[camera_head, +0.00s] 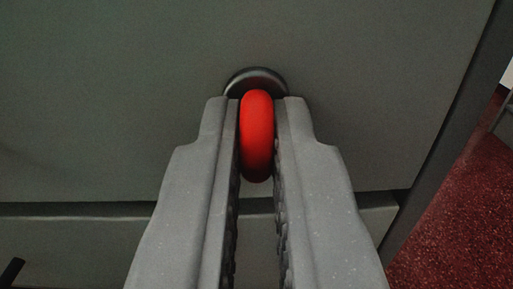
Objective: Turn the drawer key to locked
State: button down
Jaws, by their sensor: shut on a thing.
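The red drawer key (257,135) stands upright in the picture, its flat sides facing left and right. It sits in front of a round dark lock collar (256,79) on the grey drawer front (120,90). My gripper (257,110) is shut on the key, with one grey finger against each side. The lower part of the collar and the keyhole are hidden behind the key and fingertips. I see no lock markings.
A dark gap and a ledge (90,225) run across below the drawer front. A dark handle end (12,272) shows at the lower left. The cabinet's right edge (440,140) borders a dark red floor (460,220).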

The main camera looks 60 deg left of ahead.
jog(key=shift+s+a+f+n, duration=0.1)
jog(key=shift+a+f+n, duration=0.05)
jog(key=shift+n, duration=0.35)
jog(key=c, duration=1.5)
grip_release()
jog(key=shift+c, duration=0.2)
jog(key=p+v, duration=0.2)
jog(key=v, duration=1.1)
jog(key=shift+d, duration=0.4)
jog(key=shift+s, duration=0.1)
